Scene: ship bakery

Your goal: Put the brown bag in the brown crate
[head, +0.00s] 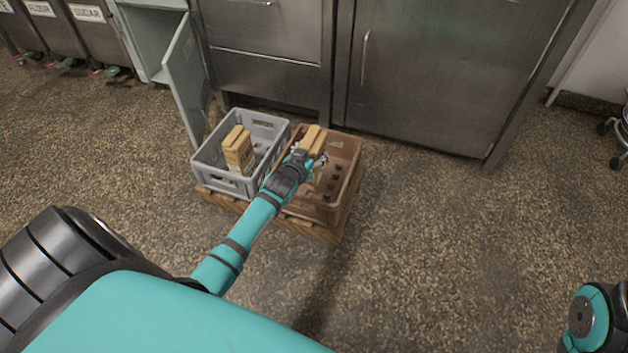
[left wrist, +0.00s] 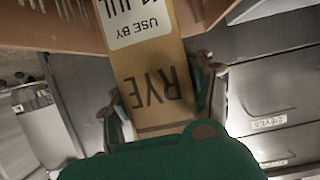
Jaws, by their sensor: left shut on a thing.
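My left gripper (head: 311,160) is shut on a brown bag (head: 313,139). In the left wrist view the bag (left wrist: 150,75) shows the word RYE and a white USE BY label, with the fingers on its two sides. In the head view the bag is over the left part of the brown crate (head: 344,180). I cannot tell whether it touches the crate's floor. The arm hides part of the bag and the crate's near left side. My right gripper is not in view.
A grey crate (head: 212,183) holding another brown bag (head: 238,150) stands left of the brown crate. Both crates are on a wooden pallet (head: 325,234). An open cabinet door (head: 186,80) stands behind the grey crate. The floor to the right is clear.

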